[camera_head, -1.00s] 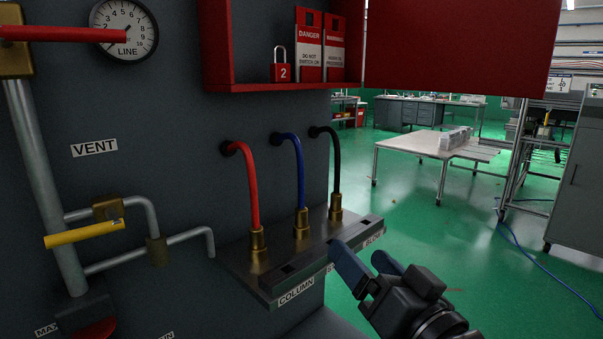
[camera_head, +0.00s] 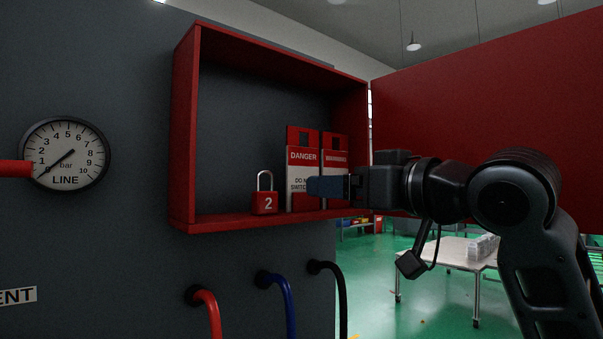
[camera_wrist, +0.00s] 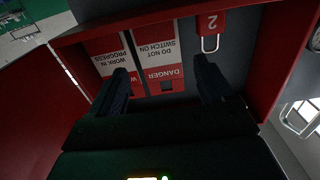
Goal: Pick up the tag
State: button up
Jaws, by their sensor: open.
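Two red-and-white tags stand side by side in the open red wall box. The DANGER tag (camera_head: 302,156) reads "do not switch on", and its lower part is partly covered by my gripper in the head view. The other tag (camera_head: 335,146) stands to its right, mostly covered lower down. My gripper (camera_head: 322,187) is open and reaches in from the right, in front of the tags. In the wrist view, the DANGER tag (camera_wrist: 160,72) appears between the two fingers, and the "work in progress" tag (camera_wrist: 104,52) lies by the left finger. I see no contact.
A red padlock (camera_head: 264,202) marked 2 stands left of the DANGER tag. The box side wall (camera_head: 184,130) and the open red door (camera_head: 480,110) flank the space. Below the box are red (camera_head: 207,310), blue (camera_head: 278,300) and black hoses. A gauge (camera_head: 64,155) is at left.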

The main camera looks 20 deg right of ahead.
aim_at(304, 181)
jog(key=x, duration=0.2)
jog(key=p+x, duration=0.1)
jog(key=x, duration=0.4)
jog(key=shift+d+r, duration=0.15)
jog(key=shift+r, duration=0.2)
jog(key=shift+w+f, duration=0.1)
jog(key=shift+w, duration=0.5)
jog(key=shift+s, duration=0.1)
jog(key=c, duration=0.7)
